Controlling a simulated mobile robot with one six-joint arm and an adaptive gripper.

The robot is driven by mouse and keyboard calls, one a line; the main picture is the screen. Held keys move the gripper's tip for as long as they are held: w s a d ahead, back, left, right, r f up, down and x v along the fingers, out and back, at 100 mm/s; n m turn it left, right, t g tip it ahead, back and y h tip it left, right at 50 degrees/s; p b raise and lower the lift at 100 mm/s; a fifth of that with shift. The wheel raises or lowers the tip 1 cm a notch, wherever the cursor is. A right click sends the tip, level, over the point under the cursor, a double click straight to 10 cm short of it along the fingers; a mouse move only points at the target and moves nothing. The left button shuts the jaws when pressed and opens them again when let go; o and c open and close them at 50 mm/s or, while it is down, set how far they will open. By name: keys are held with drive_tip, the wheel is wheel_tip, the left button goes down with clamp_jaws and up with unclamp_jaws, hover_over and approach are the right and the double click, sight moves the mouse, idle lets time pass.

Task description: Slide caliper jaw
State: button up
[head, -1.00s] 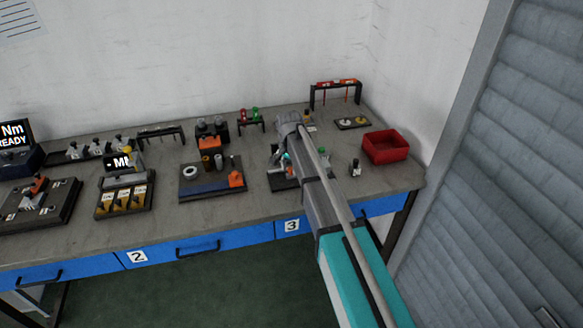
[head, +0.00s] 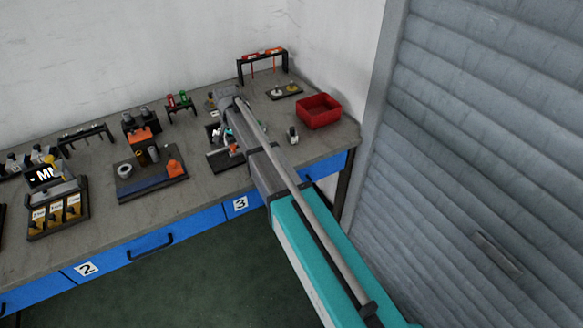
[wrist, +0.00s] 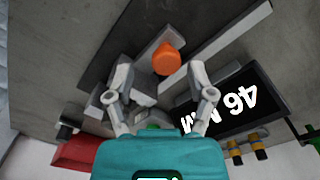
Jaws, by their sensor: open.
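In the wrist view, an orange round knob (wrist: 166,60) stands on a grey metal bar (wrist: 228,33), which I take to be the caliper's sliding part. A dark display (wrist: 240,102) with tilted white characters is beside it. My gripper (wrist: 160,74) is open, with one finger on each side of the knob in the picture. I see no finger touching it. In the head view, my gripper and arm hide most of the dark fixture (head: 222,165) below them on the bench, so the caliper itself is hardly visible there.
A red bin (head: 319,112) stands right of the arm, with a small dark-and-white piece (head: 292,135) near it. A board with an orange part (head: 174,169) lies to the left. A rack (head: 262,55) stands behind. A grey shutter (head: 480,150) is at right.

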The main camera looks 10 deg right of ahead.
drive_tip(key=shift+r+p, duration=6.4)
drive_tip(key=shift+r, duration=0.35)
drive_tip(key=s+d+f+n+b, duration=0.2)
drive_tip(key=s+d, duration=0.5)
drive_tip(key=s, duration=0.5)
drive_tip(key=s+d+f+n+b, duration=0.3)
drive_tip(key=s+d, duration=0.5)
drive_tip(key=s, duration=0.4)
drive_tip(key=shift+d+f+b, duration=0.2)
drive_tip(key=shift+f+b, duration=0.6)
drive_tip(key=shift+b, duration=0.05)
wheel_tip(320, 180, up, 6)
drive_tip(key=m+p, duration=0.5)
drive_tip(key=p, duration=0.1)
hover_over(233, 146)
drive_tip(key=shift+w+r, duration=0.1)
drive_tip(key=shift+r, duration=0.1)
drive_tip(key=shift+f, duration=0.15)
